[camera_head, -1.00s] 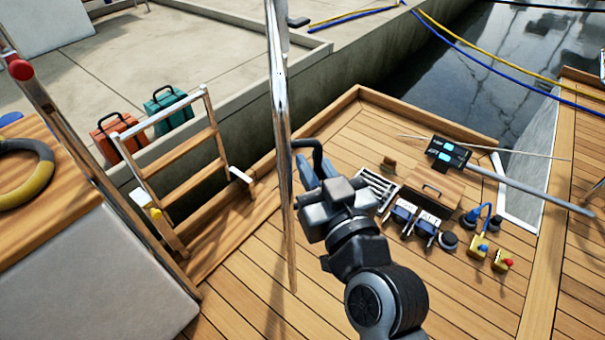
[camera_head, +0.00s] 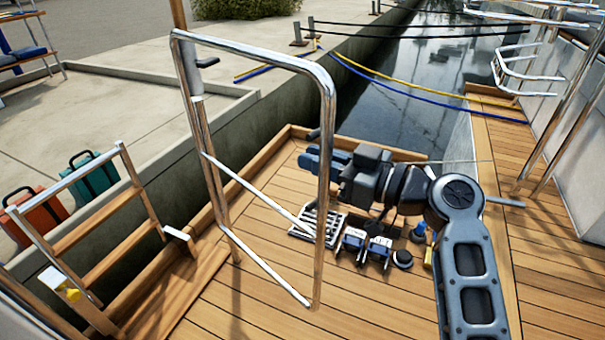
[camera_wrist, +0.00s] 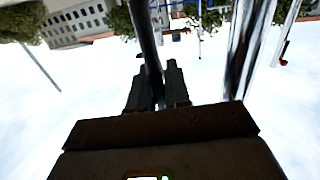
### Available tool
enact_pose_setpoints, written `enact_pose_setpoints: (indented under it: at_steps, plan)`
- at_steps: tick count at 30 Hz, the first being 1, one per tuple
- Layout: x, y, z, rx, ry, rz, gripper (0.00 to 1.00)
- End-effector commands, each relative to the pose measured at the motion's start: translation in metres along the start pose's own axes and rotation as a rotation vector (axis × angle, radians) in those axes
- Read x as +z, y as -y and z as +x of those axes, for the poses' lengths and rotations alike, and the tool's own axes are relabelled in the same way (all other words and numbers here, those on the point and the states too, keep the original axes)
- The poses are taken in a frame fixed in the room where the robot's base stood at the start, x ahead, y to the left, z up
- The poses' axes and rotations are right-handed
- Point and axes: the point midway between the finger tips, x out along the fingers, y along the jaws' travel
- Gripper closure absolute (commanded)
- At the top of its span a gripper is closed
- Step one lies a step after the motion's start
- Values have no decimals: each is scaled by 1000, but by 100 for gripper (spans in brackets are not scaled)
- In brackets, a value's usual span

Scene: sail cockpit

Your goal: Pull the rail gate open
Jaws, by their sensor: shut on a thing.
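The rail gate (camera_head: 213,165) is a chrome tube frame, seen in the head view standing upright above the deck and turned so its face shows. Its free-side tube (camera_head: 322,215) passes in front of my gripper (camera_head: 312,160). A dark handle (camera_head: 313,134) sticks out by that tube. In the wrist view the fingers of my gripper (camera_wrist: 158,88) are closed around this dark bar-like handle (camera_wrist: 146,40). The chrome tube (camera_wrist: 248,50) runs just to the right of the fingers. The exact contact is partly hidden by the tube in the head view.
A wooden boarding ladder (camera_head: 105,235) and a low wooden rim lie left of the gate. A grate (camera_head: 318,222), blue-and-white devices (camera_head: 367,243) and a round black item (camera_head: 402,259) sit on the deck behind it. The front deck is bare. Water lies beyond.

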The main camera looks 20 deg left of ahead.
Motion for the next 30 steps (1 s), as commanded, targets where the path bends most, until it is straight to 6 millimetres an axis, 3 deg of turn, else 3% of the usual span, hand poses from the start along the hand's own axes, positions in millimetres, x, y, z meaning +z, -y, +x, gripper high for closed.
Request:
enact_pose_setpoints:
  at_steps: [7, 20, 21, 26, 30]
  plan:
    - [3, -12, 0, -38, 5, 3, 100]
    - [3, -13, 0, -43, 5, 3, 100]
    - [3, -13, 0, -43, 6, 3, 79]
    - [2, -13, 0, -43, 4, 2, 64]
    - [1, -14, 0, -42, 3, 2, 62]
